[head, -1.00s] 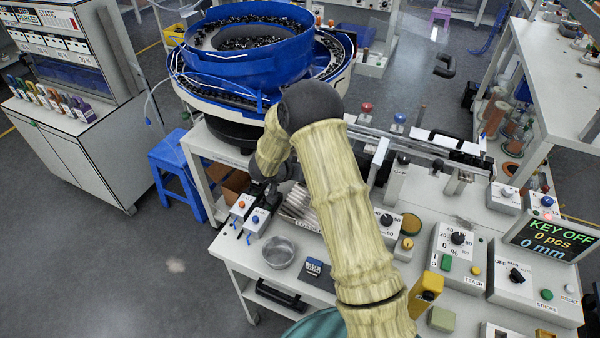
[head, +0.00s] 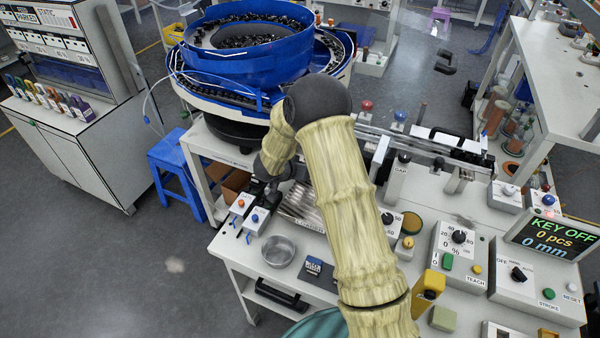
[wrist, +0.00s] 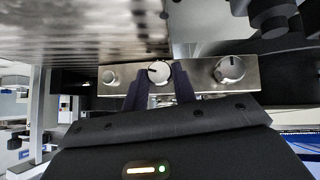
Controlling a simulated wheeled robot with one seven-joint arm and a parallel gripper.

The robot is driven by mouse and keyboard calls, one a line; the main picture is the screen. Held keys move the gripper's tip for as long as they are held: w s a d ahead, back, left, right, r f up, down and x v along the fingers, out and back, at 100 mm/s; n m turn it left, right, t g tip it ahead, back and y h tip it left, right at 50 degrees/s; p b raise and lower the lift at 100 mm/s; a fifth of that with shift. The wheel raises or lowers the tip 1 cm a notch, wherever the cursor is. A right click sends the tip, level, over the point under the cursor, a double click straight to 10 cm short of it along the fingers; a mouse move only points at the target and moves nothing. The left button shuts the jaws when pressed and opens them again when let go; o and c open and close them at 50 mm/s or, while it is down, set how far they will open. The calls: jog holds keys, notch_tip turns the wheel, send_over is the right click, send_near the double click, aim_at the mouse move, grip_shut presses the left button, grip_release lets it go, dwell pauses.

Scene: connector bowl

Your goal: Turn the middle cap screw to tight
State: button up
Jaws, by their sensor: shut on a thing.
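In the wrist view, a metal bar carries three round cap screws in a row. The middle cap screw (wrist: 159,72) has a dark line across its face and sits between the two dark fingers of my gripper (wrist: 160,84). The fingers are shut on it from both sides. The left cap screw (wrist: 109,77) is smaller in view, and the right cap screw (wrist: 229,69) shows a dark mark near its top. In the head view my arm hides most of the gripper and the screws.
A blue bowl feeder (head: 250,45) stands behind my arm. The white bench (head: 235,262) holds a metal dish (head: 278,251), a display (head: 550,237) reading KEY OFF, and several knobs and boxes. A blue stool (head: 172,170) stands at left. Above the screws is a wide ribbed metal surface (wrist: 85,30).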

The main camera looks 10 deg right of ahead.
jog(key=shift+s+d+f+m+t+y+b, duration=0.15)
jog(key=shift+m+t+y+b, duration=0.4)
jog(key=shift+b, duration=1.35)
jog(key=shift+s+d+f+m+t+y+b, duration=0.1)
jog(key=shift+f+m+t+y+b, duration=0.45)
jog(key=shift+b, duration=1.35)
jog(key=y+b, duration=0.1)
jog(key=b, duration=0.3)
jog(key=shift+d+r+t, duration=0.1)
jog(key=shift+r+t, duration=0.2)
jog(key=shift+r, duration=0.1)
jog(key=shift+y+b, duration=0.3)
jog(key=shift+b, duration=0.25)
jog(key=shift+r+m+b, duration=0.2)
jog(key=shift+m+b, duration=0.1)
jog(key=shift+b, duration=0.25)
jog(key=o, duration=1)
jog(key=p, duration=0.3)
jog(key=shift+r, duration=0.3)
jog(key=p, duration=0.3)
jog(key=n+g+h+p, duration=0.1)
jog(key=p, duration=0.2)
jog(key=shift+w+a+h+p, duration=0.1)
jog(key=shift+a+h+p, duration=0.1)
jog(key=shift+h+p, duration=0.1)
